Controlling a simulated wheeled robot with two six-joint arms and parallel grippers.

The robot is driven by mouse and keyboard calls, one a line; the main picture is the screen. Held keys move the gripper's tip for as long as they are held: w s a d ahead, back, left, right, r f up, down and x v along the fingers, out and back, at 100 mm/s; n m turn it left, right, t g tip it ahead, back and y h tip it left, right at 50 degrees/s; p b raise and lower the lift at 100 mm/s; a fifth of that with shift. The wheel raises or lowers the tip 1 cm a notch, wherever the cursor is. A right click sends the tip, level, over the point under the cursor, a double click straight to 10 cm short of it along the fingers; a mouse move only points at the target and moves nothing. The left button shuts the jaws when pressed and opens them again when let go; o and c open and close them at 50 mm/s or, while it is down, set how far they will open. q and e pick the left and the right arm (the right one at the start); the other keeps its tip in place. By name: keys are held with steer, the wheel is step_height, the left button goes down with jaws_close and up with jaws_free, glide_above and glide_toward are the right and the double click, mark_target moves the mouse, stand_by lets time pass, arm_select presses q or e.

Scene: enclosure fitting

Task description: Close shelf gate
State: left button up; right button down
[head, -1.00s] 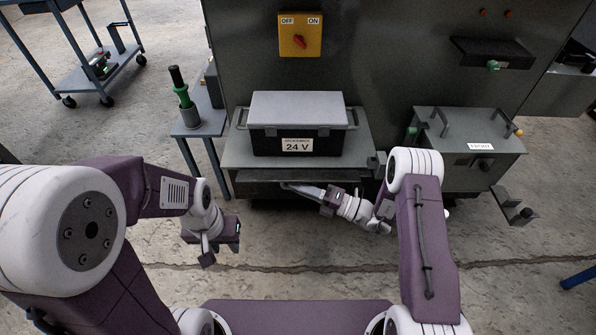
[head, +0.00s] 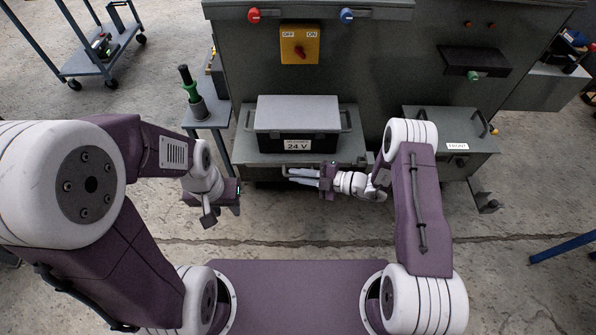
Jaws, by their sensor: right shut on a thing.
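The shelf (head: 245,150) on the cabinet front bears a dark box with a grey lid and a "24 V" label (head: 298,145). A low front part under the shelf edge, which looks like the shelf gate (head: 262,173), is dark and largely hidden. My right gripper (head: 297,177) reaches in from the right just below the shelf's front edge, fingers pointing left. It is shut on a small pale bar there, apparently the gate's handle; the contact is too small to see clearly. My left gripper (head: 209,216) hangs empty left of the shelf, its jaw opening unclear.
A side stand (head: 208,112) with a green-and-black tool stands left of the shelf. A grey box labelled "FRONT" (head: 450,125) is to the right. The yellow OFF/ON switch (head: 299,45) is above. A blue cart (head: 100,58) stands far left. The floor in front is clear.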

steer(key=shift+w+r+m+g+h+p, duration=0.25)
steer(key=shift+r+m+g+p, duration=0.2)
steer(key=shift+m+p, duration=0.2)
steer(key=shift+w+r+m+g+h+p, duration=0.2)
steer(key=shift+r+m+g+p, duration=0.2)
steer(key=shift+m+p, duration=0.25)
steer(key=c, duration=1.8)
jaws_free()
steer(key=shift+o, duration=0.2)
